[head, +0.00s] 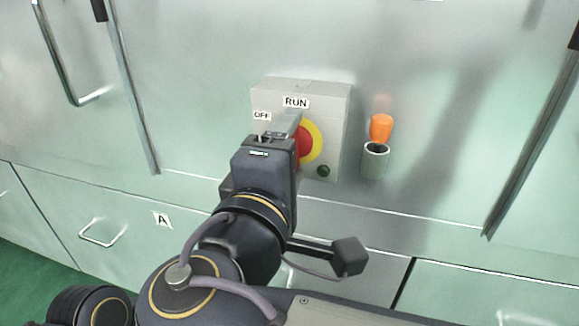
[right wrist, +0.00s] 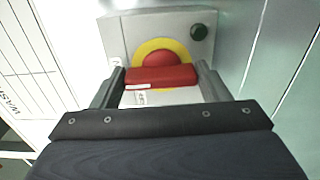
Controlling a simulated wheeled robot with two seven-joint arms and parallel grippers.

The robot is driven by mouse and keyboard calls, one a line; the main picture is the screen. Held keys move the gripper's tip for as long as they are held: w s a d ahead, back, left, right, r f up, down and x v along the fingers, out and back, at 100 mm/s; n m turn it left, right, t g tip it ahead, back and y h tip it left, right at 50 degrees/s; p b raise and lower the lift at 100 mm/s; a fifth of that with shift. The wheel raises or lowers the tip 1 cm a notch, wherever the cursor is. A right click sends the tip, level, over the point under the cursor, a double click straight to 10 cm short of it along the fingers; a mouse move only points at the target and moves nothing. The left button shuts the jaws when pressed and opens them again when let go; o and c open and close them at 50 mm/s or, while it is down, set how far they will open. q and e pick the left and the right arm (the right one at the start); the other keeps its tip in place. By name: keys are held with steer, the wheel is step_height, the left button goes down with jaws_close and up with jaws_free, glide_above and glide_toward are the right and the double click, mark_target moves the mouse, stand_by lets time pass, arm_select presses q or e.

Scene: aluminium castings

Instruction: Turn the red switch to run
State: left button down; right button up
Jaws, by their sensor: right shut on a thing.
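The red switch (head: 304,148) is a red handle on a round yellow plate (head: 317,141), on the front of a grey box (head: 332,110). A RUN label (head: 296,102) sits above it and an OFF label (head: 262,116) at upper left. My right gripper (head: 291,137) is at the switch and hides much of the handle in the head view. In the right wrist view the red handle (right wrist: 161,77) lies between the two fingers, and the gripper is shut on it. I cannot tell which label the handle points at. My left gripper is not in view.
A dark green button (head: 323,171) is at the box's lower right. Right of the box, an orange-handled thing (head: 381,127) stands in a grey cup holder (head: 375,160) on the cabinet front. Metal bar handles (head: 75,70) and a drawer marked A (head: 162,219) are around.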

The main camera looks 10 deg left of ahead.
steer(key=shift+f+m, duration=0.1)
steer(key=shift+m, duration=0.2)
steer(key=o, duration=1)
steer(key=s+p, duration=0.1)
steer(key=s, duration=0.7)
steer(key=shift+a, duration=0.15)
